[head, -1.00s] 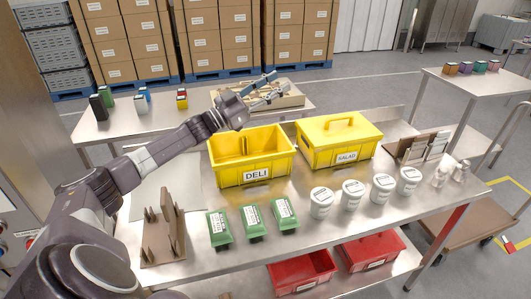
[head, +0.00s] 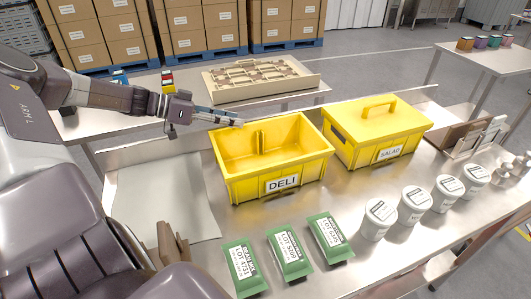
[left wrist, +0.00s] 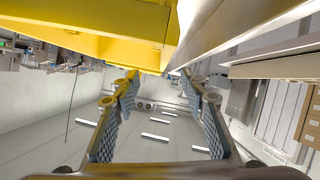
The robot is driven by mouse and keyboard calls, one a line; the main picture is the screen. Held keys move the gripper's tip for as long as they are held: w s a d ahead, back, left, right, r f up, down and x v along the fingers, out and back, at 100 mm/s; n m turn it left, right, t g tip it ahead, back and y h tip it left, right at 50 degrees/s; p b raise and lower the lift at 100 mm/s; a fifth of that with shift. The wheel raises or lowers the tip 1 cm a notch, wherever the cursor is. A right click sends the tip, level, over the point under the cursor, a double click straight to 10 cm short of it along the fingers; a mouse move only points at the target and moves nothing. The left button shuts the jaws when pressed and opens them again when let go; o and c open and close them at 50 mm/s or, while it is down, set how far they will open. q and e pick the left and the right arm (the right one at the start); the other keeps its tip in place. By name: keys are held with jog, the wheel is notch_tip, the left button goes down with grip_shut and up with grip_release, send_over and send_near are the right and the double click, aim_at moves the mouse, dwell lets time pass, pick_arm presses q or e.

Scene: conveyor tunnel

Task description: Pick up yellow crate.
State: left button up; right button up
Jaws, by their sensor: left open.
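The open yellow crate labelled DELI (head: 230,182) stands upright on the steel table and looks empty. A second yellow crate labelled SALAD (head: 352,155) stands to its right, with a handled yellow lid on. My left gripper (head: 232,121) is at the DELI crate's back left corner, about rim height; I cannot tell whether it touches. In the left wrist view my left gripper (left wrist: 165,98) is open, with nothing between its fingers. A yellow crate wall (left wrist: 120,25) fills the top of that view. My right gripper is not in view.
Green packs (head: 290,252) lie in front of the DELI crate, and several white tubs (head: 415,204) stand to the right. A pale mat (head: 160,190) lies left of the crate. A beige tray (head: 262,80) is on the table behind.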

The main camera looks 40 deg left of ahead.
aim_at(261, 131)
pick_arm(q)
jog(key=shift+s+d+f, duration=0.1)
jog(key=shift+s+f, duration=0.35)
jog(key=shift+f, duration=0.05)
jog(key=shift+d+f+g, duration=0.15)
jog(key=shift+f+g, duration=0.15)
jog(key=shift+f+x, duration=0.2)
jog(key=shift+x, duration=0.95)
jog(key=shift+w+d+f, duration=0.1)
jog(key=shift+w+f, duration=0.05)
jog(key=shift+w, duration=0.25)
jog(key=b+x, duration=0.1)
jog(key=x, duration=0.2)
jog(key=shift+w+f+b, duration=0.2)
jog(key=shift+w+b, duration=0.15)
jog(key=shift+w+d+y, duration=0.2)
jog(key=shift+w+y, duration=0.1)
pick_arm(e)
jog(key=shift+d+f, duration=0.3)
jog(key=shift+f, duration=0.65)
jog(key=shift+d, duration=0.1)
pick_arm(q)
grip_shut()
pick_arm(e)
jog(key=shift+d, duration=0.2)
